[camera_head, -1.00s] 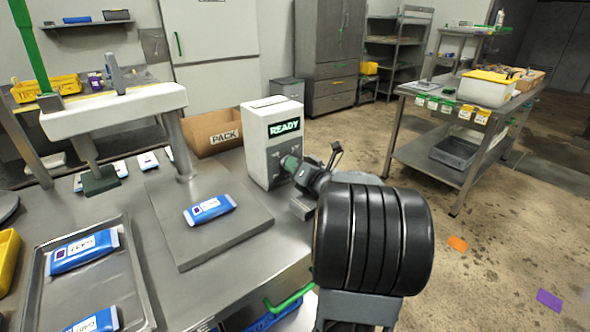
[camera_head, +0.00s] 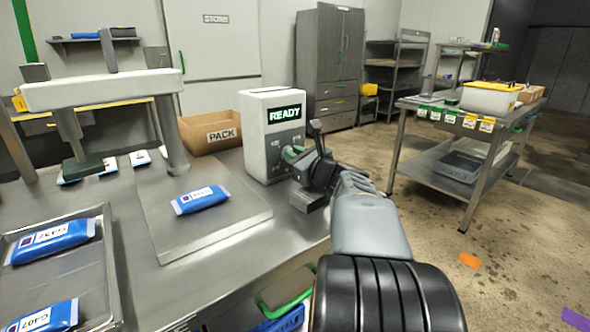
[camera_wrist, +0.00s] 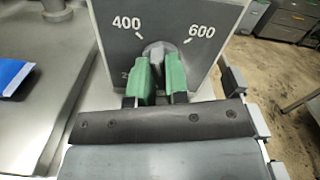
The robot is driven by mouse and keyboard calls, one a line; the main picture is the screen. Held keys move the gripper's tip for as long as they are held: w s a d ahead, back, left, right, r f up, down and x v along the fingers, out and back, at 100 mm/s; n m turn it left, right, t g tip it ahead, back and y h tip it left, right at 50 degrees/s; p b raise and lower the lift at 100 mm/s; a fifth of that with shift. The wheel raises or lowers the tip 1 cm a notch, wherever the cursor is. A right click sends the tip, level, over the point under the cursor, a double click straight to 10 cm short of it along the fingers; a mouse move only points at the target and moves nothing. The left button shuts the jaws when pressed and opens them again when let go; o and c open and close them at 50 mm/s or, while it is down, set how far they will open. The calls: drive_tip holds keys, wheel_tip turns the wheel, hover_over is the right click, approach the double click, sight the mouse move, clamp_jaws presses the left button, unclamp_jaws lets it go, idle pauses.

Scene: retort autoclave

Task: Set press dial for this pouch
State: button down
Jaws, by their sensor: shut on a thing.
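The press control box (camera_head: 272,135) is white with a grey front and a lit display reading READY. Its grey dial (camera_wrist: 158,50) sits on the front face between the printed marks 400 and 600 in the wrist view. My gripper (camera_wrist: 159,72) has its green fingers shut on the dial, one on each side, and hides much of it; the pointer direction is unclear. In the head view my gripper (camera_head: 292,155) is at the box front. A blue and white pouch (camera_head: 201,199) lies on the flat grey press plate (camera_head: 165,240); its label is too small to read.
A metal tray (camera_head: 108,262) at the left holds blue pouches, one labelled C-407. A white press arm (camera_head: 105,89) spans above the bench. A cardboard PACK box (camera_head: 210,132) stands behind the plate. A shelved table (camera_head: 435,150) stands at right, with open floor between.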

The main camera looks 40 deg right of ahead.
drive_tip(key=n+b, duration=0.3)
drive_tip(key=b, duration=0.1)
drive_tip(key=shift+a+f+n, duration=0.1)
drive_tip(key=shift+f+n, duration=0.2)
drive_tip(key=shift+n, duration=0.1)
drive_tip(key=shift+r+n+b, duration=0.1)
drive_tip(key=shift+n+b, duration=0.5)
drive_tip(key=shift+b, duration=0.1)
drive_tip(key=shift+n, duration=0.3)
drive_tip(key=shift+r, duration=0.1)
drive_tip(key=c, duration=1.1)
unclamp_jaws()
drive_tip(key=s+p, duration=0.2)
drive_tip(key=s, duration=1.2)
drive_tip(key=shift+w, duration=0.1)
